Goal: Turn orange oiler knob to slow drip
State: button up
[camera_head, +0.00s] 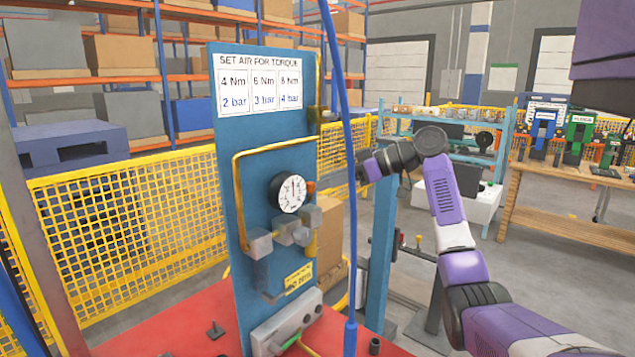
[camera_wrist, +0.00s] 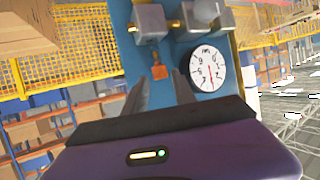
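The small orange oiler knob (camera_head: 311,187) sits on top of a grey block (camera_head: 312,215) at the right edge of the blue panel (camera_head: 225,190), right of the round white gauge (camera_head: 291,193). In the wrist view, which is turned over, the orange knob (camera_wrist: 160,72) shows beyond and between my two grey fingertips. My gripper (camera_wrist: 159,78) is open and empty, pointing at the panel; no contact with the knob is visible. In the head view my dark wrist is right of the panel, and its fingers are hard to make out. Drips are too small to see.
A blue hose (camera_head: 345,120) hangs between the panel and my wrist in the head view. A yellow pipe (camera_head: 238,195) runs along the panel. Below are a red base (camera_head: 190,325) and a grey box (camera_head: 287,325). Yellow mesh fencing (camera_head: 120,235) stands behind.

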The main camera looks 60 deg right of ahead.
aim_at(313, 187)
jog(key=shift+x, duration=1.4)
grip_shut()
jog(key=shift+a, duration=0.1)
jog(key=m+h, duration=0.2)
jog(key=a+m+h, duration=0.1)
jog(key=m+h, duration=0.1)
jog(key=shift+r+h+p, duration=0.1)
jog(key=shift+h+p, duration=0.3)
jog(key=m+h+p, duration=0.1)
jog(key=m+h, duration=0.2)
jog(key=shift+a+g, duration=0.2)
jog(key=shift+g, duration=0.1)
jog(key=shift+w+a+m+g+h+p, duration=0.1)
jog(key=shift+m+g+h+p, duration=0.4)
jog(key=shift+m+h+p, duration=0.4)
jog(key=shift+h, duration=0.3)
